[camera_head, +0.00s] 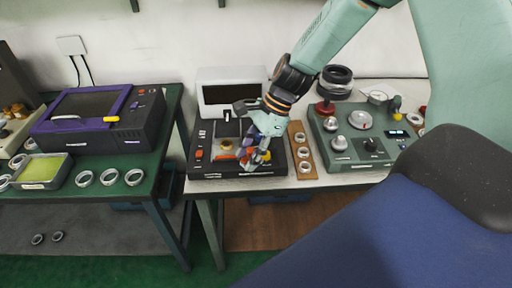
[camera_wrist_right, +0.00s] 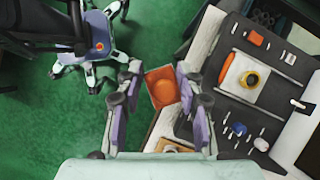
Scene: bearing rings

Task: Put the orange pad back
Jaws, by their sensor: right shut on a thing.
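The fingers hide part of the device there. In the wrist view the device (camera_wrist_right: 272,98) lies to the right of the pad, with a yellow ring (camera_wrist_right: 252,80) on a pale plate. My left gripper is not in view.
A wooden strip with rings (camera_head: 305,178) lies just right of the device. A green-grey device with knobs (camera_head: 350,150) stands further right. On the left table are a purple-and-black machine (camera_head: 110,130), a green-lined tray (camera_head: 42,170) and loose rings (camera_head: 108,177).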

